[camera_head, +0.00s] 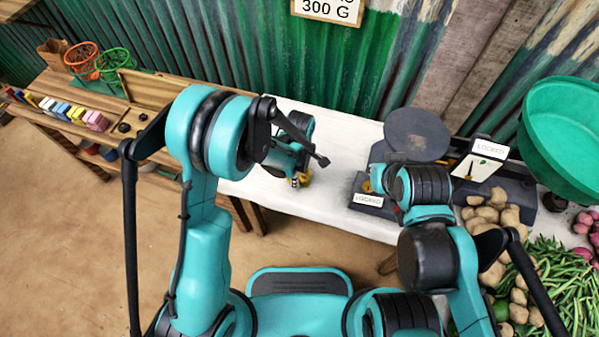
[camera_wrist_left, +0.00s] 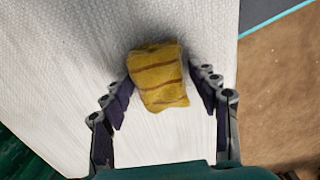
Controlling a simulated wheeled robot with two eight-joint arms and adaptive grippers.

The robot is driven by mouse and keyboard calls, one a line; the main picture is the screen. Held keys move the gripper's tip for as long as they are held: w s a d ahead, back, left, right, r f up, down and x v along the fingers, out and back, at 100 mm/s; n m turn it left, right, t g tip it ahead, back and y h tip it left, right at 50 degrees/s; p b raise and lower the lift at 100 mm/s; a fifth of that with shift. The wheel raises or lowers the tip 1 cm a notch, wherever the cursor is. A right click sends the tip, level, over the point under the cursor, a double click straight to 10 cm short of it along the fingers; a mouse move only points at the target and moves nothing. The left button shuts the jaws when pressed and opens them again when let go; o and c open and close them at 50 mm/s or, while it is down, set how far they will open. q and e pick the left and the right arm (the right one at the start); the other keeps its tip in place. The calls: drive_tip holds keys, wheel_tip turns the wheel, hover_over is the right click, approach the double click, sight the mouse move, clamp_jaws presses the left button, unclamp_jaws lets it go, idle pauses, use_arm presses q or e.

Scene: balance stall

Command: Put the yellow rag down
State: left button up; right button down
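The yellow rag (camera_wrist_left: 158,78), a small folded cloth with brown stripes, shows in the left wrist view between the two fingertips of my left gripper (camera_wrist_left: 160,75). The left fingertip meets its edge and the right one is at or very near its other side. The white tabletop (camera_wrist_left: 60,70) is behind the rag; whether the rag touches it is unclear. In the head view my left gripper (camera_head: 298,180) is low over the white table (camera_head: 330,205), with a bit of yellow at its fingers. My right gripper cannot be made out behind my right arm.
A dark scale (camera_head: 418,135) with a round plate and "LOCKED" labels stands right of my left gripper. Potatoes (camera_head: 490,215), green beans (camera_head: 560,290) and a green basin (camera_head: 565,130) are at the right. A wooden bench (camera_head: 150,90) with coloured blocks is at the left.

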use_arm(q)
drive_tip(key=shift+r, duration=0.2)
wheel_tip(320, 180, up, 12)
drive_tip(key=p, duration=0.5)
drive_tip(key=s+a+r+m+t, duration=0.3)
drive_tip(key=s+a+r+m, duration=0.3)
drive_tip(key=a+r+m, duration=0.1)
drive_tip(key=s+a+r+m+t, duration=0.4)
drive_tip(key=s+a+r+m, duration=0.2)
drive_tip(key=a+r, duration=0.3)
drive_tip(key=shift+a+m, duration=0.7)
drive_tip(key=shift+a, duration=0.2)
drive_tip(key=shift+o, duration=0.5)
